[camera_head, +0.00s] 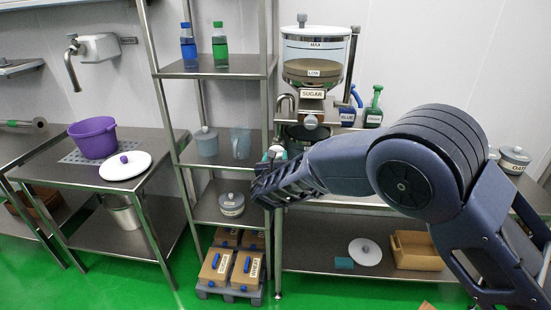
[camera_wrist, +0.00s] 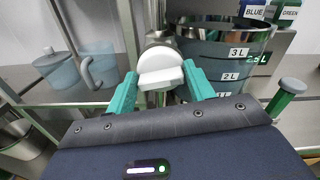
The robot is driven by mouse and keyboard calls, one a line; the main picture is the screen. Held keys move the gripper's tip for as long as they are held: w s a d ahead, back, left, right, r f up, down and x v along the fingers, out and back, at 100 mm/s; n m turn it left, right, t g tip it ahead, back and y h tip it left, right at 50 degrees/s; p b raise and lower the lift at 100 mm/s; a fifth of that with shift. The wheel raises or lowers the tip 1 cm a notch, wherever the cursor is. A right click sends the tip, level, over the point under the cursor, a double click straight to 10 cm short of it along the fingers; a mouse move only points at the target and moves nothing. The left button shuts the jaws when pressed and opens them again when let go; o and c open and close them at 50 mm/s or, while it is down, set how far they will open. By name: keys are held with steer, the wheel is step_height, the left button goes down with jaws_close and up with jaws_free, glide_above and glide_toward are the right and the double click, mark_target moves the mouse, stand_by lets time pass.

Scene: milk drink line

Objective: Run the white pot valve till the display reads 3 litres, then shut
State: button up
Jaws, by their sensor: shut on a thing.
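My gripper (camera_wrist: 160,74) has its two teal fingers on either side of a white handle (camera_wrist: 162,78), shut on it. The handle sits on the end of a round grey metal fitting (camera_wrist: 158,55). In the head view my gripper (camera_head: 276,154) is at the shelf post, below and left of the SUGAR hopper (camera_head: 314,65), and my arm hides much of the bench.
A lidded jar (camera_head: 206,141) and a clear jug (camera_head: 240,143) stand on the shelf left of my gripper. BLUE (camera_head: 347,115) and GREEN (camera_head: 373,112) bottles stand right of the hopper. A steel shelf post (camera_head: 270,95) is close to my gripper.

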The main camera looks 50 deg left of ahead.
steer(key=shift+f+n, duration=0.1)
steer(key=shift+n, duration=1.7)
steer(key=o, duration=0.9)
steer(key=shift+s, duration=0.1)
steer(key=v, duration=1)
steer(key=shift+s+d, duration=0.25)
